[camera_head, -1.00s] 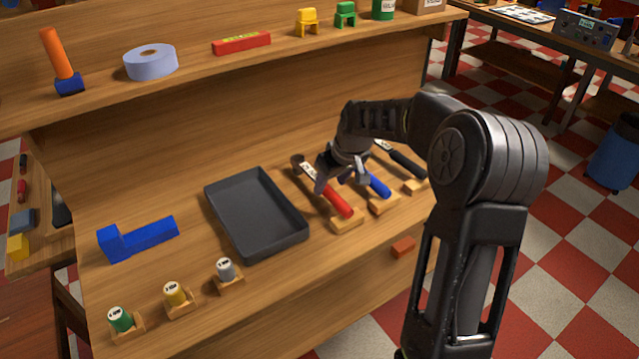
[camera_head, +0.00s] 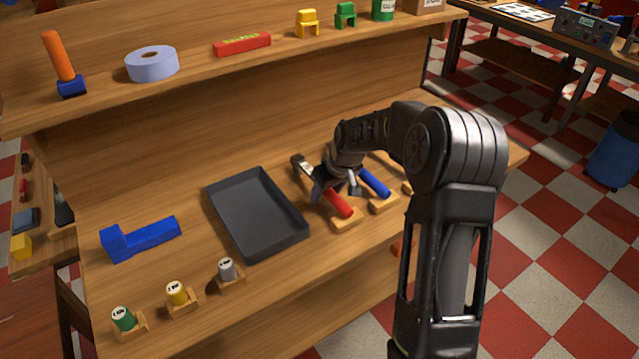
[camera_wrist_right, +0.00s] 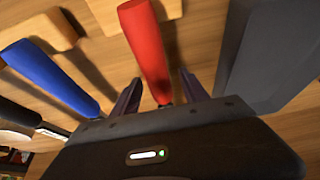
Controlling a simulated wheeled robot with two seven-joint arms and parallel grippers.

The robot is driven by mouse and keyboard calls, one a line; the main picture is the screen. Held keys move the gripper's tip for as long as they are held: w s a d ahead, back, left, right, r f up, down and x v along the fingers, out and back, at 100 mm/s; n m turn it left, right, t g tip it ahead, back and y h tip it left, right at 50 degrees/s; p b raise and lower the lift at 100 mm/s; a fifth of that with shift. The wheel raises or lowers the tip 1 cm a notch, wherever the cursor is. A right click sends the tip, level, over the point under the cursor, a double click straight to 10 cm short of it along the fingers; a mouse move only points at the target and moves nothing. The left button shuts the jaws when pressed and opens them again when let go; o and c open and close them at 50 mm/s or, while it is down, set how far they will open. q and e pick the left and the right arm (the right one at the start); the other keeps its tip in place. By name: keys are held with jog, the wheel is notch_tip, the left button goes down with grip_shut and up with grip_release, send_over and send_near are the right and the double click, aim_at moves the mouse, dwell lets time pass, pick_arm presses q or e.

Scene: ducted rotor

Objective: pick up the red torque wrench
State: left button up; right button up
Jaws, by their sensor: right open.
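The red torque wrench (camera_head: 338,203) lies on the bench with its red handle end on a small wooden block (camera_head: 346,219). Its head (camera_head: 301,165) points to the back left. In the right wrist view its red handle (camera_wrist_right: 146,45) runs between the two fingers. My right gripper (camera_head: 335,192) is open over the wrench, one finger on each side of it, and hides its middle. In the wrist view the fingers (camera_wrist_right: 160,92) stand apart from the handle. My left gripper is not in view.
A blue-handled tool (camera_head: 375,182) lies close by on the right, also on a block. A dark tray (camera_head: 255,256) stands to the left. A blue bracket (camera_head: 140,240) and several small labelled cylinders, one grey (camera_head: 226,268), are further left. A shelf (camera_head: 200,90) runs above at the back.

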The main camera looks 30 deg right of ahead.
grip_shut()
dwell(0.5)
